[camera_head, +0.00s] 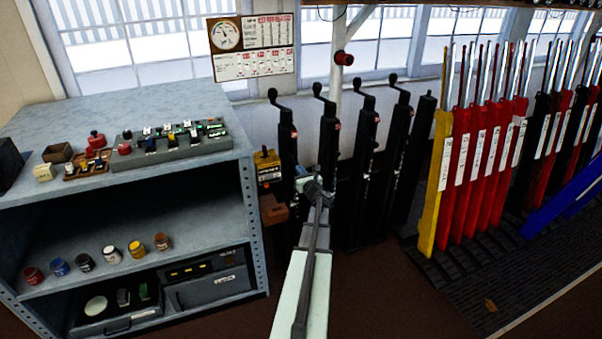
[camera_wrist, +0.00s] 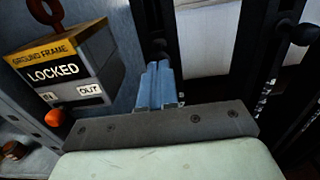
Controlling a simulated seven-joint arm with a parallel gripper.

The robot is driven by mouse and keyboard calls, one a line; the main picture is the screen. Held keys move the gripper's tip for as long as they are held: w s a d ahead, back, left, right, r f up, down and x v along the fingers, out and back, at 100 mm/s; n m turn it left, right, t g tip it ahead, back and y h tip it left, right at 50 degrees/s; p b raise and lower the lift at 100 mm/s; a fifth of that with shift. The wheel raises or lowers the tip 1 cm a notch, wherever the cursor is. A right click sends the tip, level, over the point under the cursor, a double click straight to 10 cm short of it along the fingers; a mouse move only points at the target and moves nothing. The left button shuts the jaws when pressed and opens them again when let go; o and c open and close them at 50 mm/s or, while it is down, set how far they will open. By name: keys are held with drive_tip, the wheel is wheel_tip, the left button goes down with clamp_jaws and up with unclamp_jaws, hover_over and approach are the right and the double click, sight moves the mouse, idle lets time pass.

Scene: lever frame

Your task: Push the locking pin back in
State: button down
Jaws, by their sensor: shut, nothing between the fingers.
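The ground frame lock box (camera_wrist: 62,62) is at the upper left of the wrist view, with a yellow band, a "LOCKED" sign and "IN" and "OUT" labels. An orange-red knob (camera_wrist: 55,117) shows at its lower left front, and a dark red ring (camera_wrist: 45,10) stands on its top. I cannot tell for sure which of these is the locking pin. In the head view the yellow-topped box (camera_head: 267,163) sits left of my gripper (camera_head: 314,187). In the wrist view my gripper (camera_wrist: 159,68) is shut and empty, right of the box and apart from it.
Black levers (camera_head: 363,150) stand close behind and right of my gripper. A brown block (camera_head: 273,212) is below the lock box. A grey shelf unit (camera_head: 200,195) with jars and trays fills the left. Yellow (camera_head: 437,185) and red levers (camera_head: 480,170) stand to the right.

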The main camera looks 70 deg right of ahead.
drive_tip(key=shift+w+d, duration=0.1)
drive_tip(key=shift+x, duration=1.45)
drive_tip(key=v, duration=1.4)
drive_tip(key=shift+s+a, duration=0.25)
